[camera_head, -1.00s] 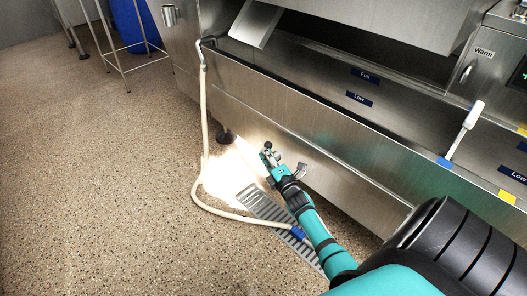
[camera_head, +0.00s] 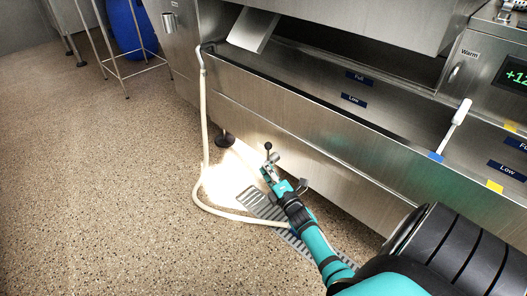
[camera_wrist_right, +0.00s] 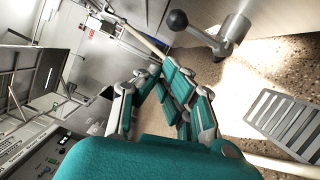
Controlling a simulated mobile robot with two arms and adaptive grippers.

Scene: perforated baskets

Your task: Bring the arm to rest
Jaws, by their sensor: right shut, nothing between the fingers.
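My right arm reaches down from the lower right in the head view. Its right gripper (camera_head: 270,174) is low in front of the steel machine, beside a valve handle with a black ball knob (camera_head: 268,146). In the right wrist view the gripper's fingers (camera_wrist_right: 160,72) come together at their tips, with nothing seen between them. The black knob (camera_wrist_right: 178,20) and its metal valve body (camera_wrist_right: 231,32) lie beyond the fingertips; they look apart from the fingers. My left gripper is not in view.
The steel machine (camera_head: 300,110) fills the right side. A pale hose (camera_head: 204,125) hangs from its edge and loops on the floor. A floor grate (camera_head: 262,204) lies under my arm; it also shows in the right wrist view (camera_wrist_right: 284,120). The speckled floor (camera_head: 90,180) at left is clear.

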